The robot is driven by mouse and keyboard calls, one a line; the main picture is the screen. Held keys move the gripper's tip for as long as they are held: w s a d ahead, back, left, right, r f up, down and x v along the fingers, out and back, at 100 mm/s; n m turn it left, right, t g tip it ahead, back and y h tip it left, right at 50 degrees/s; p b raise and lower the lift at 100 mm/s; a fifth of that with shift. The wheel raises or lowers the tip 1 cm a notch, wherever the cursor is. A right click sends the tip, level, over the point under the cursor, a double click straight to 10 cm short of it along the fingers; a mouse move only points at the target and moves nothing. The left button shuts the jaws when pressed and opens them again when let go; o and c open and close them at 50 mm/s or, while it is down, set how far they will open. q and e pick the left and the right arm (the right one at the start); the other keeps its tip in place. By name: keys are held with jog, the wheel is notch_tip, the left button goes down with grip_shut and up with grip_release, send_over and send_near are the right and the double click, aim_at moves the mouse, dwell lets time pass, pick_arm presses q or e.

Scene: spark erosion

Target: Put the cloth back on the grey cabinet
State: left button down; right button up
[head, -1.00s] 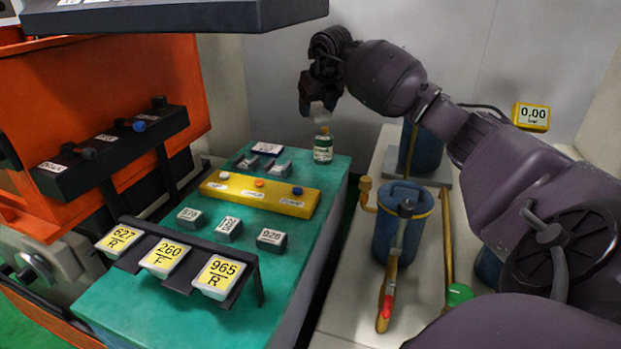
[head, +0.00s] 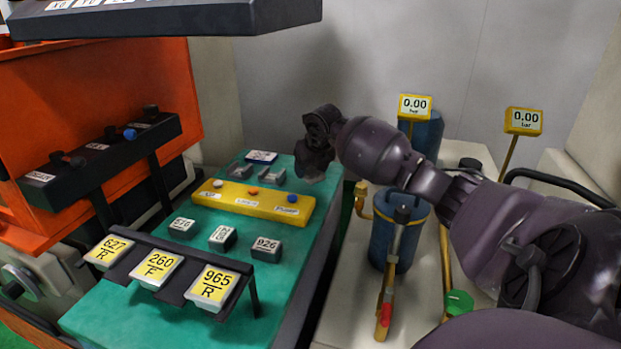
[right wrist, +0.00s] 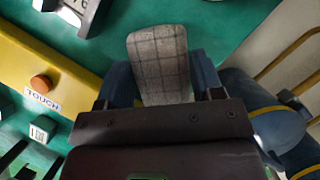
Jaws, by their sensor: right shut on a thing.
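My right gripper (head: 313,174) is low over the far right corner of the teal-topped bench (head: 125,312). In the right wrist view its fingers (right wrist: 162,82) are shut on a grey checked cloth (right wrist: 160,50), which sticks out beyond them over the teal top. I cannot tell whether the cloth touches the top. In the head view the cloth is hidden by the gripper. A pale grey cabinet-like surface (head: 345,327) with blue canisters stands to the right; I cannot tell for sure which one is the grey cabinet. My left gripper is out of view.
A yellow button bar (head: 252,203), small grey blocks (head: 222,236) and a dark rack of yellow labels (head: 180,283) stand on the teal top. A blue canister (head: 388,245) and two 0.00 gauges (head: 415,107) stand right of the gap. A dark panel (head: 180,18) overhangs above.

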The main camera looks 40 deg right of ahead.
aim_at(313, 171)
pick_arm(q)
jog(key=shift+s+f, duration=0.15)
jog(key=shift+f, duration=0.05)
pick_arm(e)
jog(key=shift+f, duration=1.55)
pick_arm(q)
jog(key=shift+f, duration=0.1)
pick_arm(e)
jog(key=shift+f, duration=0.15)
jog(key=o, duration=1)
jog(key=shift+c, duration=0.2)
jog(key=shift+r, duration=0.4)
jog(key=p+v, duration=0.1)
jog(key=v, duration=0.9)
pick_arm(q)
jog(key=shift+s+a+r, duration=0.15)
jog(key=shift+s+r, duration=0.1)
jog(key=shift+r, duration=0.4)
pick_arm(e)
jog(key=shift+v, duration=0.8)
